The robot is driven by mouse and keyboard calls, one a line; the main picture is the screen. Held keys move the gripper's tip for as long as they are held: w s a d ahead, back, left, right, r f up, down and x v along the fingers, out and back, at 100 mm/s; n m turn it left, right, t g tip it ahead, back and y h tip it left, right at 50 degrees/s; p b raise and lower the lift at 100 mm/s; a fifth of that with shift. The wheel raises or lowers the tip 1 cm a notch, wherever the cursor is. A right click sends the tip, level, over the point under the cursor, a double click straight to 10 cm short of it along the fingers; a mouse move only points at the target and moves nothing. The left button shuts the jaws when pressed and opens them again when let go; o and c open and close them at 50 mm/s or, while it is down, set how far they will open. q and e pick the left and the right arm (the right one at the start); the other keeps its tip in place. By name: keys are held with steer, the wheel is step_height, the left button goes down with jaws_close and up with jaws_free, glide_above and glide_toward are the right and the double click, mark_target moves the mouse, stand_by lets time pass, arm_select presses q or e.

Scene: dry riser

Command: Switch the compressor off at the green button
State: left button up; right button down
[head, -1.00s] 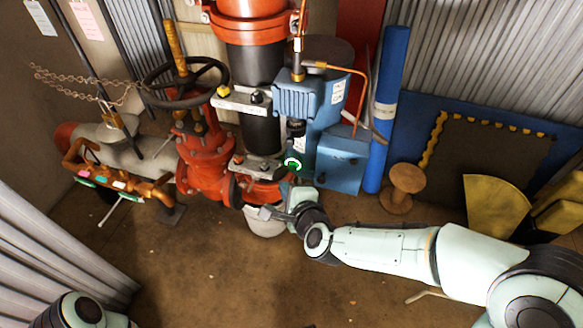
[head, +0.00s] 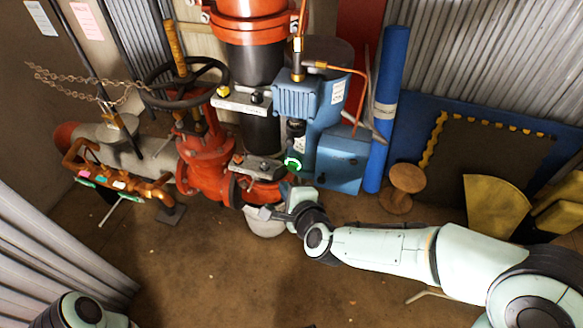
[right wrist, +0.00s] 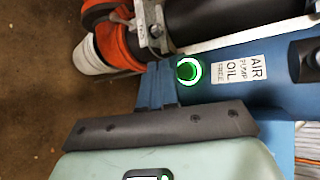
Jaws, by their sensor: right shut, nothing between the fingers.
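The compressor (head: 325,100) is a blue unit standing beside the riser pipe in the head view. Its green button (head: 292,164) is low on its front, with a lit ring. My left gripper is out of view.
A red valve (head: 203,150) with a black handwheel (head: 185,80) stands left of the compressor. A white bucket (head: 264,222) is below the riser. A blue roll (head: 388,110) and a wooden spool (head: 403,185) stand to the right. The floor in front is mostly clear.

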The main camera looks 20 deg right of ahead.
mark_target(292, 166)
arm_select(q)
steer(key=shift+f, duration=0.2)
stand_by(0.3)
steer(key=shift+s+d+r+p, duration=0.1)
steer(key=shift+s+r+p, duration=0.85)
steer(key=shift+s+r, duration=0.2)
arm_select(e)
steer(key=s+a+n, duration=0.1)
steer(key=n, duration=0.5)
steer(key=s+a+n, duration=0.1)
steer(key=s+n, duration=0.1)
steer(key=n, duration=0.4)
steer(key=s+a+n, duration=0.1)
steer(key=n, duration=0.5)
steer(key=shift+s+a+f+n+g+h, duration=0.15)
steer(key=shift+s+a+n+g+h, duration=0.15)
steer(key=shift+s+g, duration=0.1)
steer(key=shift+w+d, duration=0.15)
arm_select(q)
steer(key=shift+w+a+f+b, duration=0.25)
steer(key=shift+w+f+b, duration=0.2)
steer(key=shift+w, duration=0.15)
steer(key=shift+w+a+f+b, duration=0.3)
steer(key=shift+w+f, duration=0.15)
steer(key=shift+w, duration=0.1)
arm_select(e)
steer(key=w+d, duration=0.4)
steer(key=w, duration=0.3)
steer(key=shift+d, duration=0.4)
steer(key=shift+w, duration=0.1)
